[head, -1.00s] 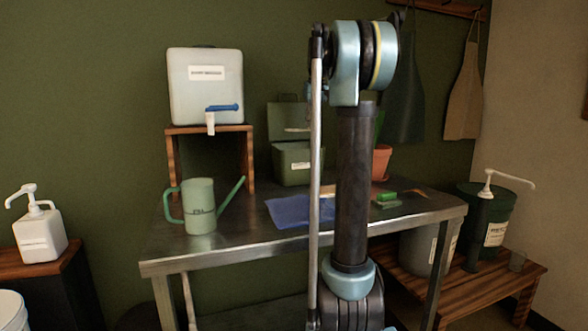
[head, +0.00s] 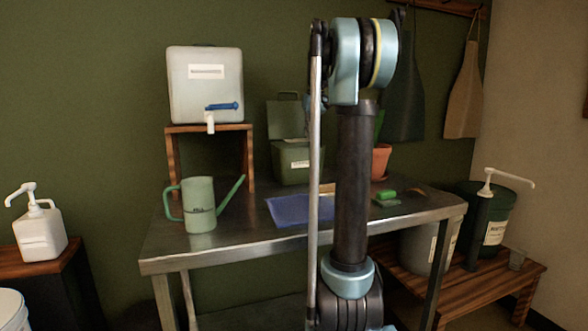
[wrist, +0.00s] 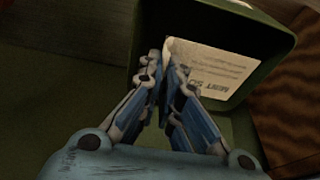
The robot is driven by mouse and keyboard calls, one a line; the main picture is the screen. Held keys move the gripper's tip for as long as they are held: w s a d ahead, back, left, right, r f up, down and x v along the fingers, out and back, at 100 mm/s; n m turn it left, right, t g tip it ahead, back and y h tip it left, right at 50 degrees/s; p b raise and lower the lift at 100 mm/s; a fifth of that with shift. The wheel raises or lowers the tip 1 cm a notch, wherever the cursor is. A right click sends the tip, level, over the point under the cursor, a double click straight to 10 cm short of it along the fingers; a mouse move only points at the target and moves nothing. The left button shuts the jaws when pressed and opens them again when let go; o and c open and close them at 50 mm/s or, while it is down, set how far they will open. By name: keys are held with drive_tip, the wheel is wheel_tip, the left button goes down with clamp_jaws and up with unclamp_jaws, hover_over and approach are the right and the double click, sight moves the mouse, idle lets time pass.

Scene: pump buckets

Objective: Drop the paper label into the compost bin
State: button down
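The compost bin appears to be the green box with a raised lid (head: 296,158) at the back of the metal table; its rim (wrist: 283,58) also shows in the wrist view. My gripper (wrist: 168,62) is over the bin's mouth, its fingertips close together. The cream printed paper label (wrist: 215,68) spreads right from the fingertips, within the outline of the rim. Its left edge appears pinched between the tips. I cannot tell whether it touches the bin's floor. In the head view my arm hides the gripper.
The table (head: 245,239) also bears a green watering can (head: 200,207), a blue mat (head: 290,210), a small green block (head: 386,194) and a terracotta pot (head: 381,161). A water container (head: 205,90) stands on a wooden stand to the left of the bin.

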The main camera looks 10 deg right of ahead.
drive_tip(key=shift+f, duration=0.65)
drive_tip(key=c, duration=1.7)
unclamp_jaws()
drive_tip(key=shift+r, duration=0.1)
drive_tip(key=v, duration=1.1)
drive_tip(key=shift+s+r, duration=0.15)
drive_tip(key=shift+r, duration=0.2)
drive_tip(key=shift+s, duration=0.1)
